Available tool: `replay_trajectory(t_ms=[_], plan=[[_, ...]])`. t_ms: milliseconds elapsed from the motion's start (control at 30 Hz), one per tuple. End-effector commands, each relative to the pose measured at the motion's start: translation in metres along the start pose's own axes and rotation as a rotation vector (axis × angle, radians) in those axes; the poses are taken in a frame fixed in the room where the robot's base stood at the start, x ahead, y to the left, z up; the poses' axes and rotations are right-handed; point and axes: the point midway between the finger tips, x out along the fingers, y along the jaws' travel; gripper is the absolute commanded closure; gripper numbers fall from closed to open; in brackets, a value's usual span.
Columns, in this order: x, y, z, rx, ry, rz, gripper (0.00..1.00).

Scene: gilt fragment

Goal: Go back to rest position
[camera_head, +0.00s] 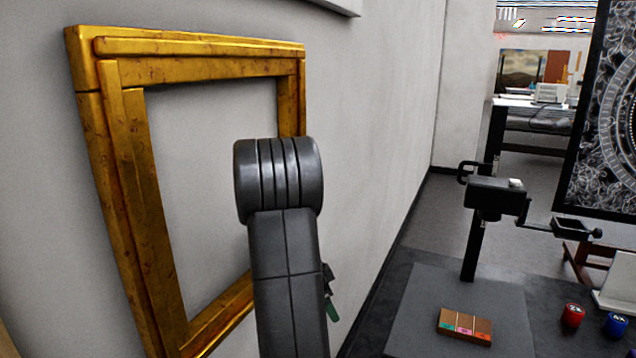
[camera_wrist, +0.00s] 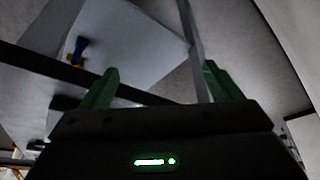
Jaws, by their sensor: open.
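My gripper (camera_wrist: 157,82) shows in the wrist view as two green fingers spread well apart, with nothing between them. A green light glows on its dark body. In the head view my dark arm rises in front of the gold picture frame, and only a small green part of my gripper (camera_head: 331,306) shows beside the arm; the rest is hidden behind it. The gilt frame (camera_head: 125,190) hangs on the grey wall at the left, with a plain grey middle. My arm covers part of its right side.
At the right, a dark table (camera_head: 400,325) bears a wooden block with coloured labels (camera_head: 465,326), a red pot (camera_head: 572,315), a blue pot (camera_head: 615,325) and a black stand (camera_head: 474,240). A large dark patterned panel (camera_head: 610,120) stands behind. Grey floor lies beyond.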

Motion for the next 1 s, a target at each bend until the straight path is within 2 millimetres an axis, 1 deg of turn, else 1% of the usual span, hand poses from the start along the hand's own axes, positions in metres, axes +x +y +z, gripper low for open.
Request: replay_trajectory(t_ms=[300,500,700,1000], plan=[[0.020,-0.026,0.008,-0.288,-0.008,-0.110,0.15],[0.027,-0.036,0.011,-0.406,-0.015,-0.155,0.15],[0.030,-0.040,0.013,-0.460,-0.016,-0.176,0.15],[0.031,-0.041,0.013,-0.467,-0.016,-0.179,0.15]])
